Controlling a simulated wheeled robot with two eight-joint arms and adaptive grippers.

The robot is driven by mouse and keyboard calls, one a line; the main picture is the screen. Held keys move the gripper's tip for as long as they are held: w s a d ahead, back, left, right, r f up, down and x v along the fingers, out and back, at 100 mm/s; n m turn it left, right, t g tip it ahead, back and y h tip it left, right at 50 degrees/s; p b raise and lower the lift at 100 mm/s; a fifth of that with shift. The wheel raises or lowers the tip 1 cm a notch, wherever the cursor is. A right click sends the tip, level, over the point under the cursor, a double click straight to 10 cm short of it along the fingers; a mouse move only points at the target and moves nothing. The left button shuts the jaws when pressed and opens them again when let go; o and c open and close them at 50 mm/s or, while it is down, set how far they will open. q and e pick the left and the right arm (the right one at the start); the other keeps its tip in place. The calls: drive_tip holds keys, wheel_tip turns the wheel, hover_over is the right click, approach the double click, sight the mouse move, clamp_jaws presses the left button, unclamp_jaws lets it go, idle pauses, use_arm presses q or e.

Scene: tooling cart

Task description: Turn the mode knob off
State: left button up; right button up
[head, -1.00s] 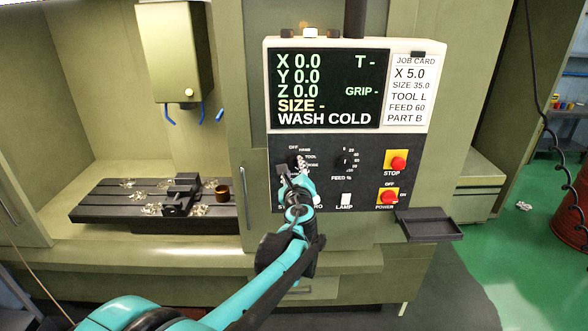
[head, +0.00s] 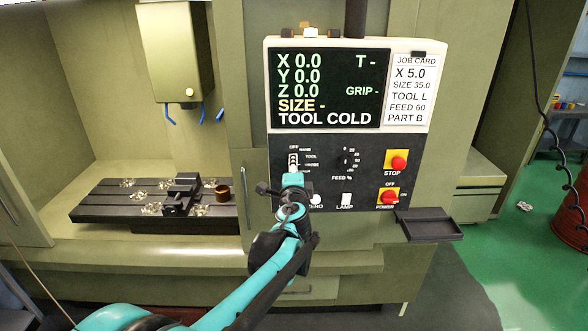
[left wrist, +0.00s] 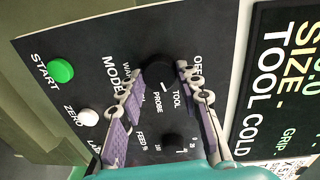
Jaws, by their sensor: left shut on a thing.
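The black mode knob (left wrist: 157,70) is on the dark control panel, between the two fingers of my left gripper (left wrist: 160,76) in the left wrist view. The gripper is shut on it. A short white mark on the knob faces the TOOL and PROBE side. In the head view my left gripper (head: 293,164) covers most of the knob. The screen (head: 328,88) above reads TOOL COLD on its bottom line. My right gripper is not in view.
The FEED knob (head: 346,160) is right of the mode knob. The LAMP switch (head: 346,199), red STOP button (head: 398,162) and red POWER switch (head: 389,198) are also on the panel. The green START button (left wrist: 61,71) and white ZERO button (left wrist: 88,117) are nearby. A black tray (head: 430,225) juts out at right.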

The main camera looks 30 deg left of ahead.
use_arm(q)
drive_tip(key=shift+a+n+t+b, duration=0.1)
drive_tip(key=shift+n+t+b, duration=0.2)
drive_tip(key=shift+n, duration=3.25)
drive_tip(key=shift+n+t+b, duration=0.2)
drive_tip(key=shift+n+b, duration=0.15)
drive_tip(key=shift+n, duration=3.5)
drive_tip(key=o, duration=1.2)
drive_tip(key=shift+f, duration=0.1)
drive_tip(key=shift+c, duration=0.2)
drive_tip(key=v, duration=1.2)
drive_tip(key=shift+a, duration=0.15)
